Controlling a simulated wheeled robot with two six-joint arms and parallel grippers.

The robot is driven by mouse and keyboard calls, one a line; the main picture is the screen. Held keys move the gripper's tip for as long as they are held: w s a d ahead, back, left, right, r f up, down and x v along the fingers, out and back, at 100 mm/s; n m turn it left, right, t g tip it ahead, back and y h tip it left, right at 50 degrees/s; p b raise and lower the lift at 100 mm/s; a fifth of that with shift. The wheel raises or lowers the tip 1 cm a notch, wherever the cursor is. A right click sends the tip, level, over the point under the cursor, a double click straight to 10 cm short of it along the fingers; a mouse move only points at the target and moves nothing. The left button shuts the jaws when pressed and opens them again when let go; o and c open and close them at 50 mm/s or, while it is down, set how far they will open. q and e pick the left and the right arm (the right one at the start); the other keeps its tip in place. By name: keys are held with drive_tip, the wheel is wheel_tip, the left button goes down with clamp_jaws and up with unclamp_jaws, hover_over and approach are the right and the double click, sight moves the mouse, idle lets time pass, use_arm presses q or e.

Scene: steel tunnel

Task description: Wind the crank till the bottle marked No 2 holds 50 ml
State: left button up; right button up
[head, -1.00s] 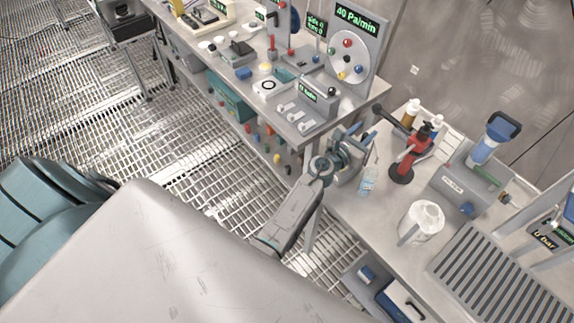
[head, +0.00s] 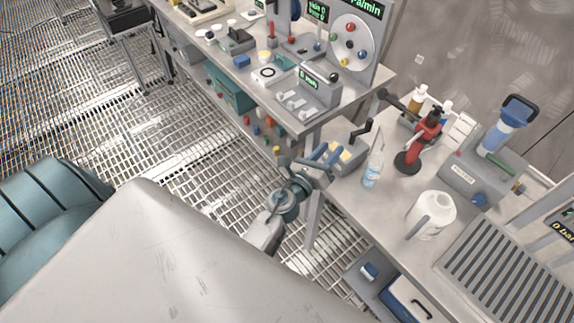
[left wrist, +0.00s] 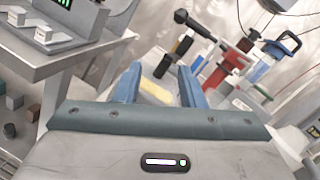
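A grey box with a yellow patch on top (head: 345,157) stands at the near left corner of the right-hand bench. A dark crank handle (head: 363,131) rises at its back; the wrist view shows a black grip (left wrist: 180,48) too. A clear bottle (head: 371,174) with a pale blue label stands just right of the box, with a thin tube or rod at its mouth. Its marking and level are too small to read. My left gripper (head: 322,163) is left of the box, its blue fingers (left wrist: 158,85) apart and empty, the yellow patch showing between them. My right gripper is out of view.
A red stand (head: 418,148) with a black-knobbed lever is behind the bottle. A white jug (head: 431,216) and a grey slatted tray (head: 505,275) are to its right. A second bench (head: 255,88) with instruments stands at the left, a gap between the benches.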

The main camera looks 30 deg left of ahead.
use_arm(q)
drive_tip(key=s+a+f+n+y+b, duration=0.1)
drive_tip(key=s+a+f+n+b, duration=0.2)
drive_tip(key=n+b, duration=0.7)
drive_tip(key=s+a+f+n+t+y+b, duration=0.1)
drive_tip(key=s+a+f+n+b, duration=0.2)
drive_tip(key=s+f+n+b, duration=0.4)
wheel_tip(320, 180, down, 3)
drive_tip(key=n+b, duration=0.3)
drive_tip(key=n, duration=0.2)
drive_tip(key=shift+s+a+y+b, duration=0.15)
drive_tip(key=shift+s+y+b, duration=0.1)
drive_tip(key=shift+y+b, duration=0.1)
drive_tip(key=shift+o, duration=0.4)
drive_tip(key=shift+f, duration=0.1)
